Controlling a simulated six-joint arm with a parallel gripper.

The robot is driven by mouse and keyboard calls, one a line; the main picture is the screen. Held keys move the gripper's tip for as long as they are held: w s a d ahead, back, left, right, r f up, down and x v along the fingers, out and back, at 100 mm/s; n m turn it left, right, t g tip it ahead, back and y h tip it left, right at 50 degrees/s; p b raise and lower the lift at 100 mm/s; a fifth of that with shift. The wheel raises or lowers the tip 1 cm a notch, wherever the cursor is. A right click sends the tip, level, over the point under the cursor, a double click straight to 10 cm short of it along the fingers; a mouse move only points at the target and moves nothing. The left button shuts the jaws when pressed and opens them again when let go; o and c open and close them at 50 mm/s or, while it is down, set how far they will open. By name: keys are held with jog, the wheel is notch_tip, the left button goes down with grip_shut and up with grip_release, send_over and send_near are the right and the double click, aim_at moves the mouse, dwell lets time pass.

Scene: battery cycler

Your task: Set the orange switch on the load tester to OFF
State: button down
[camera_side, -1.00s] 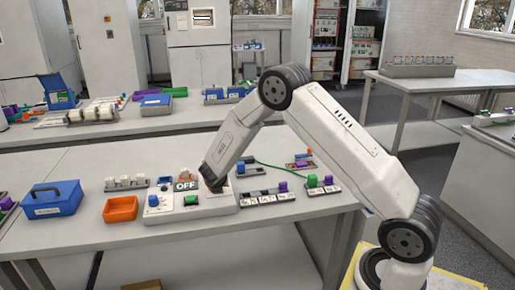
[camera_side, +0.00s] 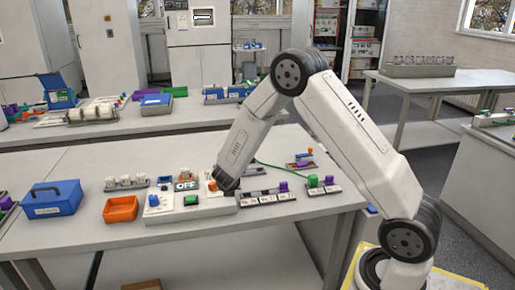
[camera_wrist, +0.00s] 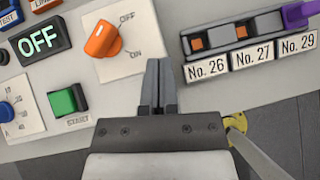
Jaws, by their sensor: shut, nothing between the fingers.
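The orange switch (camera_wrist: 102,39) is a knob on a white plate of the load tester (camera_side: 200,207). It also shows in the side view (camera_side: 212,186), just left of my gripper. OFF and ON are printed to its right in the wrist view, OFF above ON. The exact way its pointer faces is hard to tell. A dark display (camera_wrist: 39,41) beside it shows OFF, lit pale green. My gripper (camera_wrist: 158,66) is shut and empty. Its fingertips are apart from the knob, to its lower right in the wrist view, near the ON print.
A green START button (camera_wrist: 67,102) and a blue dial (camera_wrist: 8,113) are on the tester. An orange bin (camera_side: 120,209) and blue box (camera_side: 53,199) stand left. A green cable runs behind my gripper.

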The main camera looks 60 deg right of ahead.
jog(key=s+r, duration=0.6)
jog(key=shift+s+a, duration=0.15)
jog(key=shift+a, duration=0.05)
dwell(0.6)
jog(key=s+a+m+g+y, duration=0.1)
jog(key=s+a+m+y, duration=0.2)
jog(key=s+a+m, duration=0.4)
jog(key=s+a+m+g+y, duration=0.1)
jog(key=s+a+m+y, duration=0.3)
jog(key=m, duration=1.4)
jog(key=s+a, duration=0.3)
jog(key=shift+s+a+r, duration=0.35)
jog(key=shift+a+r, duration=0.05)
